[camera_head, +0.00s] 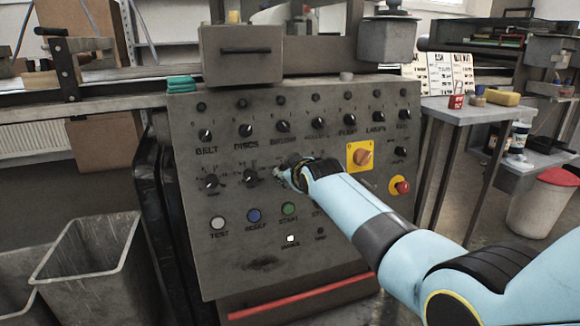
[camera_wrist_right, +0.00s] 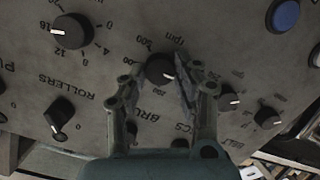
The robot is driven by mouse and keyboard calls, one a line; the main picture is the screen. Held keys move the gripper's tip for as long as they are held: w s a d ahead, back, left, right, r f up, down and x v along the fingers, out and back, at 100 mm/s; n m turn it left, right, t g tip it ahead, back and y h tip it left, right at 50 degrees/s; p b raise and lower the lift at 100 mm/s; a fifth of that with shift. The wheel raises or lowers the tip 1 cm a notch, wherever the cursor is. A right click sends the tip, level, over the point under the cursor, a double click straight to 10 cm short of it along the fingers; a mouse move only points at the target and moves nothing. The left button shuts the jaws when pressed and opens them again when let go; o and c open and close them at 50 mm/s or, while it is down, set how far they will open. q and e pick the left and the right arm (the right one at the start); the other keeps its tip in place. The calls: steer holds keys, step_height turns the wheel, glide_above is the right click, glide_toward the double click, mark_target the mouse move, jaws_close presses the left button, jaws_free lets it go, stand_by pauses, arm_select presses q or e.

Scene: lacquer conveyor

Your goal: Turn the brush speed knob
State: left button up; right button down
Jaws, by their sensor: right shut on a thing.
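The brush speed knob (camera_wrist_right: 159,69) is a round black dial with a white pointer mark, beside printed numbers and "rpm" in the right wrist view. My right gripper (camera_head: 284,174) is at the control panel (camera_head: 240,275), in the middle row of dials. In the right wrist view its two fingers stand on either side of the knob and are shut on it. In the head view my gripper mostly hides this knob. A label starting "BRU" lies below it in the wrist view, partly covered by a finger. My left gripper is not in view.
Neighbouring dials (camera_head: 250,175) sit close on the left. White, blue and green buttons (camera_head: 289,209) lie below. A yellow-backed rotary switch (camera_head: 361,156) and red stop button (camera_head: 402,187) are on the right. A grey bin (camera_head: 95,245) stands left of the panel.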

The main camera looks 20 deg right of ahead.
steer(key=n, duration=0.2)
steer(key=n+h, duration=0.1)
steer(key=n, duration=0.2)
steer(key=shift+s+a+f, duration=0.1)
steer(key=shift+f, duration=0.1)
steer(key=shift+n, duration=0.3)
stand_by(0.3)
steer(key=c, duration=1)
jaws_free()
steer(key=shift+o, duration=0.2)
steer(key=shift+r+t+h, duration=0.1)
steer(key=shift+t+h, duration=0.2)
